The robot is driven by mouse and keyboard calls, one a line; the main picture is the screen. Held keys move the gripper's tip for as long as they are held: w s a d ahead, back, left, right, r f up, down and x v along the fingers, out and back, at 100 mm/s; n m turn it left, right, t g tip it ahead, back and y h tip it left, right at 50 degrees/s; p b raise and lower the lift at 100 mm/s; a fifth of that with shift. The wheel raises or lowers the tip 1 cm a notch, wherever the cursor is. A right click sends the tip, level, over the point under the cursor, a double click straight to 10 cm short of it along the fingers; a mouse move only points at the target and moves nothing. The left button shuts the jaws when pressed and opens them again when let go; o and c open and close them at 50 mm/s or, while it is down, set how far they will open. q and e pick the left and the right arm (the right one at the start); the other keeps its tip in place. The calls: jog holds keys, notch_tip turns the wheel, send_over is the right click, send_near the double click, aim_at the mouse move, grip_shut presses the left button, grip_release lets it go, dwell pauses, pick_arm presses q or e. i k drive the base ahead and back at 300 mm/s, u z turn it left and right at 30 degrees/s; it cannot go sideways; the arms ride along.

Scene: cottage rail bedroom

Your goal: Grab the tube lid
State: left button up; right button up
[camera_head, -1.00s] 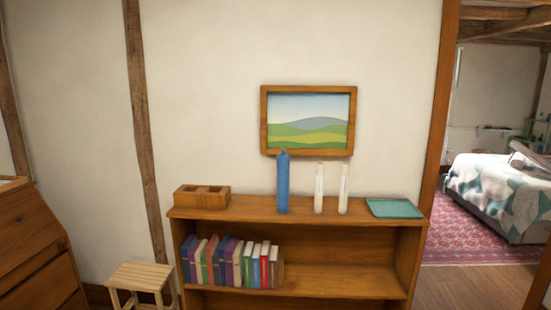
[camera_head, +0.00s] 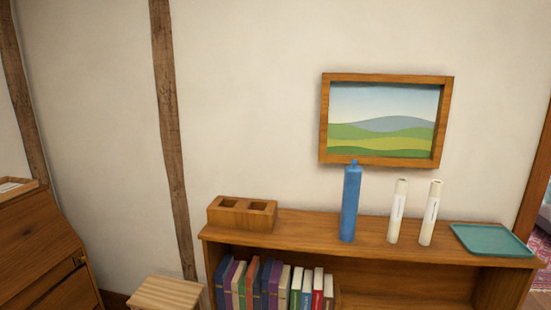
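Two slim white tubes stand upright on top of the wooden bookshelf (camera_head: 310,238), a left one (camera_head: 397,212) and a right one (camera_head: 430,214). Each has a pale cream top end; I cannot tell at this size whether that end is a separate lid. A taller blue bottle-like cylinder (camera_head: 351,205) with a small knob on top stands just left of them. Neither of my grippers is in view.
A wooden block with two square holes (camera_head: 242,214) sits at the shelf's left end, a teal tray (camera_head: 492,241) at its right end. A stool (camera_head: 166,292) and a dresser (camera_head: 40,250) stand at left. A framed picture (camera_head: 387,120) hangs above.

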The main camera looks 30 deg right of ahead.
aim_at(354, 168)
jog(key=z, duration=0.15)
jog(key=i, duration=1.3)
jog(key=z, duration=0.7)
